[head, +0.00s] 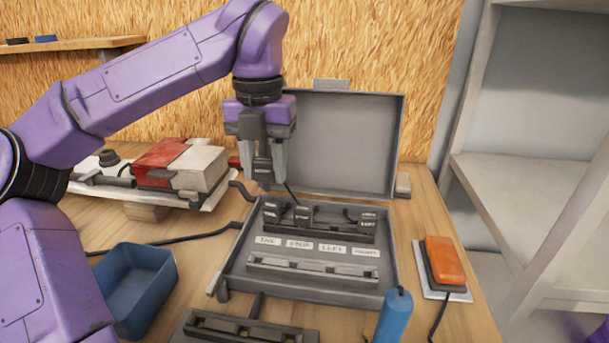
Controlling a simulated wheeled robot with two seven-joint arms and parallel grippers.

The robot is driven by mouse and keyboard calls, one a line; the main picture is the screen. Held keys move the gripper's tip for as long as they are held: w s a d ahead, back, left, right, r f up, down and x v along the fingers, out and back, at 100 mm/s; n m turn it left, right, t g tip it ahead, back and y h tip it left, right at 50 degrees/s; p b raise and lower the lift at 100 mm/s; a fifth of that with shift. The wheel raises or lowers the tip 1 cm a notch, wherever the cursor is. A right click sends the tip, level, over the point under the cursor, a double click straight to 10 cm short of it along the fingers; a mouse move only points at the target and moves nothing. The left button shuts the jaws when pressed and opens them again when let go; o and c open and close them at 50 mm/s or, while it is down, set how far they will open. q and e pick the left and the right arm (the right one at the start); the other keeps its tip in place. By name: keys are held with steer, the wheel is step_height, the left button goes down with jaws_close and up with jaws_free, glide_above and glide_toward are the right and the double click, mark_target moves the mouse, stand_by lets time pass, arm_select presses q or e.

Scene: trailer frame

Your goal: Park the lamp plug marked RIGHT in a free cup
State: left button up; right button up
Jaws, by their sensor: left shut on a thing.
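My left gripper (264,178) points down above the back left of an open grey case (228,262). It is shut on a small dark plug (263,168), mostly hidden between the fingers; its marking cannot be read. A thin dark cable runs down beside it. White labels (299,244) lie in front; the rightmost is hard to read. A grey strip with recesses (312,268) lies nearer. My right gripper is not in view.
A dark slotted holder (250,330) lies at the front edge. A blue bin (135,285) stands at left, a red and white lamp unit (180,165) behind it. A blue cylinder (394,315) and an orange lamp (445,260) are at right. The case lid (345,145) stands up behind.

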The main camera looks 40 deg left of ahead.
arm_select(q)
steer(key=shift+s+a+r, duration=0.4)
steer(key=shift+s+a, duration=0.25)
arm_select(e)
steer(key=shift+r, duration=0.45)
